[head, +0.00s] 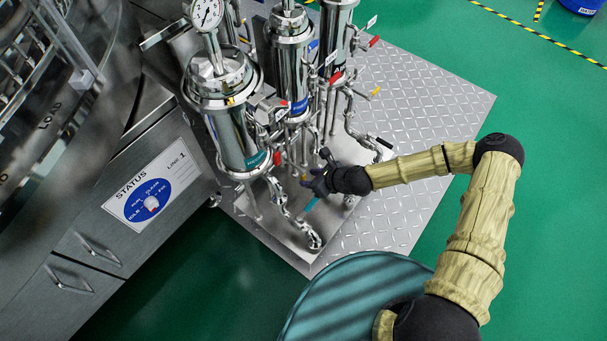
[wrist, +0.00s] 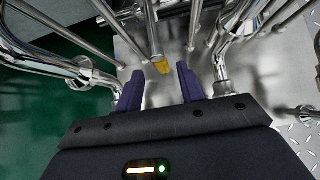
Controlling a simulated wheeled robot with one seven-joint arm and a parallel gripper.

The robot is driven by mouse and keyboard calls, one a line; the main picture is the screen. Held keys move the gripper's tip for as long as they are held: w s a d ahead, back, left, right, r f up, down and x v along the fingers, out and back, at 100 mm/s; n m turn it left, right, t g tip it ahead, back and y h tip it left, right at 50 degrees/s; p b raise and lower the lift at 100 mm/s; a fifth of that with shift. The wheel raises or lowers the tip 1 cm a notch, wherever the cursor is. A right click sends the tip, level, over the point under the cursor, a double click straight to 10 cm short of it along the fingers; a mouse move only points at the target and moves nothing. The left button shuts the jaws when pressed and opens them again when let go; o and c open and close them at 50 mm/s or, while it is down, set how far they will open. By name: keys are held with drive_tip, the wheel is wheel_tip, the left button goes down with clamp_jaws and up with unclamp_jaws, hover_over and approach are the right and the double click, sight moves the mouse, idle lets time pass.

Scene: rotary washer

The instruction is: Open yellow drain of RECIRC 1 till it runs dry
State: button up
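My gripper (head: 314,182) reaches in low among the pipes beside the front steel filter housing (head: 232,135), which has a teal label too small to read. In the wrist view my gripper (wrist: 160,85) is open, its two purple fingers apart. A yellow handle (wrist: 161,65) shows just beyond the fingertips, roughly between them. I cannot tell whether the fingers touch it. In the head view a small yellow spot (head: 304,177) shows beside the gripper. Whether any liquid runs from the drain cannot be seen.
A second housing (head: 291,60) with a blue label stands behind, with red-handled valves (head: 335,77) and another yellow handle (head: 376,91). Bent steel pipes (wrist: 75,68) crowd both sides of the gripper. The treadplate base (head: 425,110) is clear at right. A status panel (head: 151,195) is at left.

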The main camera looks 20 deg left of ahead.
drive_tip(key=p+v, duration=0.4)
drive_tip(key=v, duration=0.7)
drive_tip(key=shift+s+d+r, duration=0.1)
drive_tip(key=shift+d, duration=0.05)
